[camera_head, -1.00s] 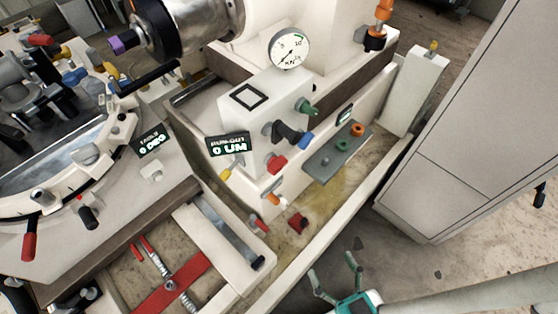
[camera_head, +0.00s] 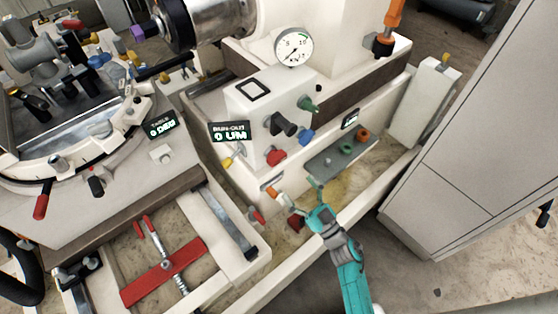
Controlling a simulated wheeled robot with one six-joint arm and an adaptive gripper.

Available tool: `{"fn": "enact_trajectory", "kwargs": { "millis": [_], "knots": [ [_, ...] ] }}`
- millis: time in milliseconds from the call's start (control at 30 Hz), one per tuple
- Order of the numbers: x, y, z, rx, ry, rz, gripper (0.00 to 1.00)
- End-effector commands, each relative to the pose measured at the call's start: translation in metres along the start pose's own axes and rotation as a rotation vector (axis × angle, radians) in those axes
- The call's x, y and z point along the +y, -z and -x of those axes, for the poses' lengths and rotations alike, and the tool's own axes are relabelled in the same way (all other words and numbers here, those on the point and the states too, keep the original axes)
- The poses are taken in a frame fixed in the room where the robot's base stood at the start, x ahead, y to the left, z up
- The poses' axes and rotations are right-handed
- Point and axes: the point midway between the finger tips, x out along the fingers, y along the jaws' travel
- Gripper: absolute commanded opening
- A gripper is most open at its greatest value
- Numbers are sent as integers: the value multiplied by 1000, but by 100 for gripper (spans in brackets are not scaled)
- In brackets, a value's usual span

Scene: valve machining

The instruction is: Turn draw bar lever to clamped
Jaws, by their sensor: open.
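The machine headstock (camera_head: 262,105) carries several coloured handles and knobs. A black handle (camera_head: 284,125) and a blue knob (camera_head: 306,135) sit on its front, with a green knob (camera_head: 308,103) above and a red knob (camera_head: 275,156) below. An orange-tipped handle (camera_head: 271,190) is low on the front. No readable label shows which is the draw bar lever. My gripper (camera_head: 300,192) is open, its fingers pointing up toward the headstock's lower front. One finger is beside or in front of the orange-tipped handle; I cannot tell whether they touch. Nothing is between the fingers.
A red-tipped handle (camera_head: 257,216) and a red block (camera_head: 296,221) are close below. A tall pale cabinet (camera_head: 455,150) stands at right. A dial gauge (camera_head: 294,46) tops the headstock.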

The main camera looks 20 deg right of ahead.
Motion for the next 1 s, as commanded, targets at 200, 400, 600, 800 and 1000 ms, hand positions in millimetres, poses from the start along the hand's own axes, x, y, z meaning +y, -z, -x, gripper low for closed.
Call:
{"fn": "enact_trajectory", "kwargs": {
  "millis": [200, 400, 600, 800, 1000],
  "knots": [
    [0, 0, -20, 3, 7, -1, 85],
    [0, 0, -55, 3, 7, -1, 85],
    [0, 0, -87, 3, 5, -1, 85],
    [0, 0, -105, 2, 3, -1, 85],
    [0, 0, -109, 1, 3, -1, 85]
  ]
}}
